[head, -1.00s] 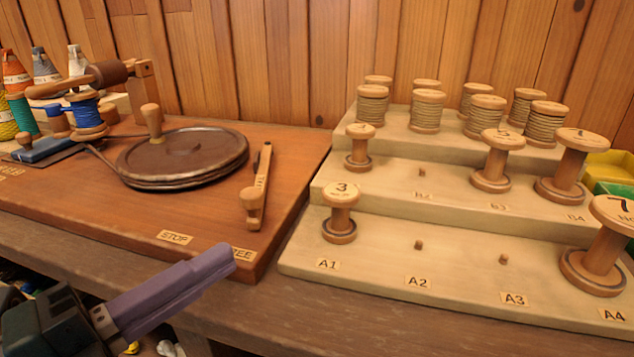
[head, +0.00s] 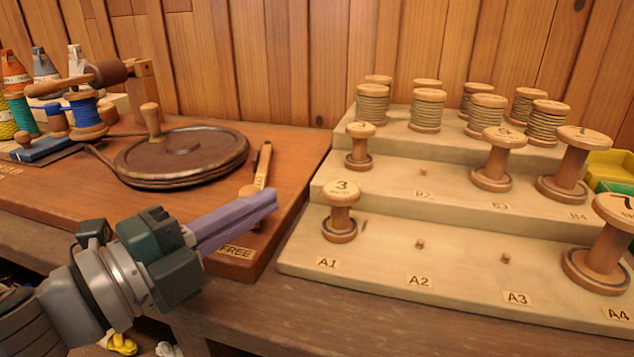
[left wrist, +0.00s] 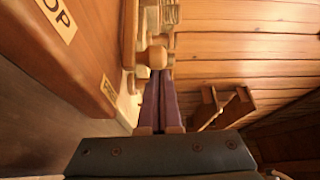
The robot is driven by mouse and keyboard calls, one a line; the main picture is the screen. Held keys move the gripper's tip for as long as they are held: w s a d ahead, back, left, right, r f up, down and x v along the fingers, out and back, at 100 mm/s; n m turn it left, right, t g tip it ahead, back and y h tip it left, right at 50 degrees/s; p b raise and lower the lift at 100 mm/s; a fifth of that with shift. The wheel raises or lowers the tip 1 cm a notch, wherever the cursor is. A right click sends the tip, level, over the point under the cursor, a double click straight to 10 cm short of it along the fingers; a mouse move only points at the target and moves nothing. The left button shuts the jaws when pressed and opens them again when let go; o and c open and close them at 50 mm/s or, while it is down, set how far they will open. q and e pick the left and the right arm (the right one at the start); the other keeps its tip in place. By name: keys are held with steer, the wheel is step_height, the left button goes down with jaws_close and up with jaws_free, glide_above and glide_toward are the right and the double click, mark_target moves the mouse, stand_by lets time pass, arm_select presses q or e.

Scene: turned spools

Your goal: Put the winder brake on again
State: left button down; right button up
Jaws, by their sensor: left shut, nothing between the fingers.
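The wooden brake lever (head: 263,166) lies on the winder board, its knobbed end towards the FREE label (head: 237,252). My left gripper (head: 274,197) is shut and empty, its purple fingers in front of the knob end and partly hiding it. In the left wrist view the shut fingers (left wrist: 160,78) point at the round wooden knob (left wrist: 155,57), very close; I cannot tell whether they touch. The STOP label (left wrist: 55,15) shows in the left wrist view and is hidden in the head view. The winder's dark wheel (head: 183,155) has an upright handle. My right gripper is not in view.
A spool of blue thread (head: 85,112) sits at the left, near coloured cones. The bench front (head: 330,310) is clear.

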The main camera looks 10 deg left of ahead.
arm_select(q)
steer(key=shift+a, duration=0.1)
steer(key=shift+s+a+f, duration=0.1)
steer(key=shift+a+f, duration=0.05)
steer(key=shift+a, duration=0.15)
steer(key=a+m+g+h+b, duration=0.1)
steer(key=a, duration=0.1)
steer(key=a+m+h+b, duration=0.1)
steer(key=a+b, duration=0.1)
steer(key=a, duration=0.1)
steer(key=s+a+m+g+h+b, duration=0.1)
steer(key=a+b, duration=0.1)
steer(key=a, duration=0.1)
steer(key=shift+s+a+g+h, duration=0.1)
steer(key=shift+a+g+h, duration=0.05)
steer(key=shift+g+h, duration=0.2)
steer(key=shift+a, duration=0.15)
